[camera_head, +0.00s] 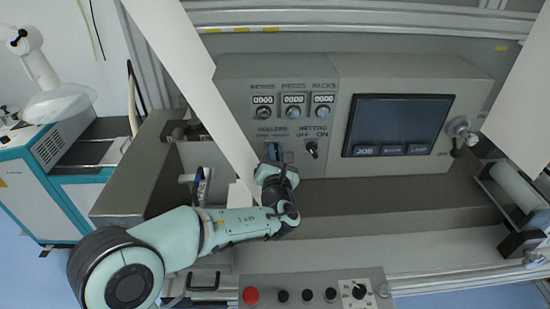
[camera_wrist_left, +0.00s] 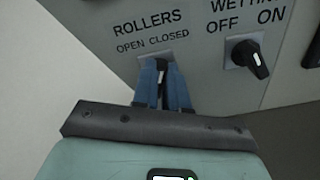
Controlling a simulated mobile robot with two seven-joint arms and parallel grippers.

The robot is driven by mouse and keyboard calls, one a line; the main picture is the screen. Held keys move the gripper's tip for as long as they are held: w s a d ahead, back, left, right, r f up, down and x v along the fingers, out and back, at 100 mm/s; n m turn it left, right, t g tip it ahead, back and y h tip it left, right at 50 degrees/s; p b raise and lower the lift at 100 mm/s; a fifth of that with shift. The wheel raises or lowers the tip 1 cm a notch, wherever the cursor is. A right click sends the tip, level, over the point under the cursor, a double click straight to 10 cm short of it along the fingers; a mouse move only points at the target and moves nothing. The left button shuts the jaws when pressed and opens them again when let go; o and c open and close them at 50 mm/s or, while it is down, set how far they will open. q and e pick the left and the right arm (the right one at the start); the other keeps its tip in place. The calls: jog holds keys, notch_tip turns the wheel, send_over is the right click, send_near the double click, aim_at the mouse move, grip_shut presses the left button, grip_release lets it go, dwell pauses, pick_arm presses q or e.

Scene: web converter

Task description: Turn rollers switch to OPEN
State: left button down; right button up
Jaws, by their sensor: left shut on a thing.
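The ROLLERS switch (camera_wrist_left: 161,88) is a dark knob on a light square plate, under the words OPEN and CLOSED on the grey panel. My left gripper (camera_wrist_left: 163,85) has its two blue fingers closed around this knob, one on each side. The fingers hide much of the knob, and I cannot tell which way it points. In the head view my left gripper (camera_head: 273,152) is at the panel just below the ROLLERS label, and it covers the switch. My right gripper is not in view.
The black WETTING knob (camera_wrist_left: 250,57) is close on the right of the gripper. A dark screen (camera_head: 397,125) is farther right. A white web (camera_head: 190,70) runs down close to the gripper's left. A button box (camera_head: 312,291) with a red button (camera_head: 250,296) is below.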

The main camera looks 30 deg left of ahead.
pick_arm(q)
jog(key=n+b, duration=0.3)
jog(key=b, duration=0.1)
jog(key=n+b, duration=0.4)
jog(key=b, duration=0.1)
jog(key=n+b, duration=0.4)
jog(key=shift+s+a+b, duration=0.2)
jog(key=shift+a+b, duration=0.1)
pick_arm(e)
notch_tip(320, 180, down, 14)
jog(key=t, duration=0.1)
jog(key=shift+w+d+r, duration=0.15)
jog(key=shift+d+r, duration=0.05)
pick_arm(q)
jog(key=c, duration=1.2)
grip_release()
jog(key=shift+o, duration=0.2)
jog(key=v, duration=1.3)
jog(key=shift+s, duration=0.25)
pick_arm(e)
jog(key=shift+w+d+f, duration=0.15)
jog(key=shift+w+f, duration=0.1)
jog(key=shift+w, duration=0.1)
